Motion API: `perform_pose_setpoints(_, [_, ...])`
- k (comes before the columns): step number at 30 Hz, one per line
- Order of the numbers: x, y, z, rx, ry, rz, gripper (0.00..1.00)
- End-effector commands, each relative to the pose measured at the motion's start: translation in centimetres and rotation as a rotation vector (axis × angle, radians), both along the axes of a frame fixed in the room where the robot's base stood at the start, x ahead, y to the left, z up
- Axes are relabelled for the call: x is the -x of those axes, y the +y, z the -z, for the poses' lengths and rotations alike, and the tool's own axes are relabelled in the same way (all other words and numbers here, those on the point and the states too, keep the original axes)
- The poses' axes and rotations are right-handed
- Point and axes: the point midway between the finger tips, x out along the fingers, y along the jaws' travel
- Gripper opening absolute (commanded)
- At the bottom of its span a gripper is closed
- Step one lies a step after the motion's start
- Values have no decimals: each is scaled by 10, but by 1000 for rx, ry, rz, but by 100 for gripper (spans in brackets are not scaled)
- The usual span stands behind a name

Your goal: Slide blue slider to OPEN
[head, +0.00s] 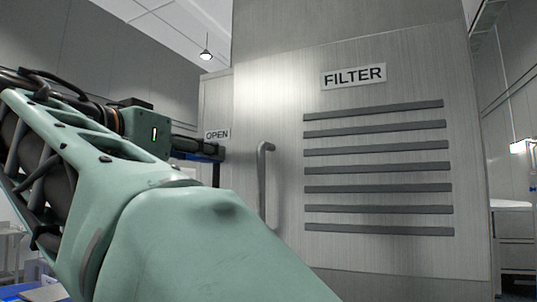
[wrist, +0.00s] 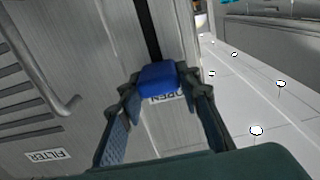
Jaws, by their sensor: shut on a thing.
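The blue slider (wrist: 160,78) sits between the two fingertips of my gripper (wrist: 165,86) in the wrist view. My gripper is shut on it. A bit of the slider's blue shows under my gripper (head: 200,148) in the head view (head: 207,158). The dark slot (wrist: 148,28) runs straight away from the slider on the narrow side of the metal cabinet; in the head view it hangs below the slider (head: 216,174). The OPEN label (wrist: 168,98) is right beside the slider, partly covered by it. In the head view the OPEN label (head: 217,134) is just above my gripper.
The metal cabinet (head: 280,80) has a bar handle (head: 263,185), a FILTER sign (head: 353,76) and several dark vent slats (head: 375,150) on its front. My arm covers the lower left of the head view.

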Motion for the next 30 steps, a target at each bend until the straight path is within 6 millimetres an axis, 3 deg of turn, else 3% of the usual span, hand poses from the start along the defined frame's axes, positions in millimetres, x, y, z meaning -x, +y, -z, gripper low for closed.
perform_pose_setpoints(1, [0,-1,-7,0,-15,-5,0])
perform_pose_setpoints(2, [0,-1,-8,-1,-17,-5,34])
perform_pose_setpoints(6, [0,-1,-6,0,-13,-5,49])
perform_pose_setpoints(17, [5,2,-4,0,-9,-5,49])
perform_pose_setpoints(20, [17,8,-4,0,-9,-7,49])
perform_pose_setpoints(30, [82,35,-4,1,-9,-8,49])
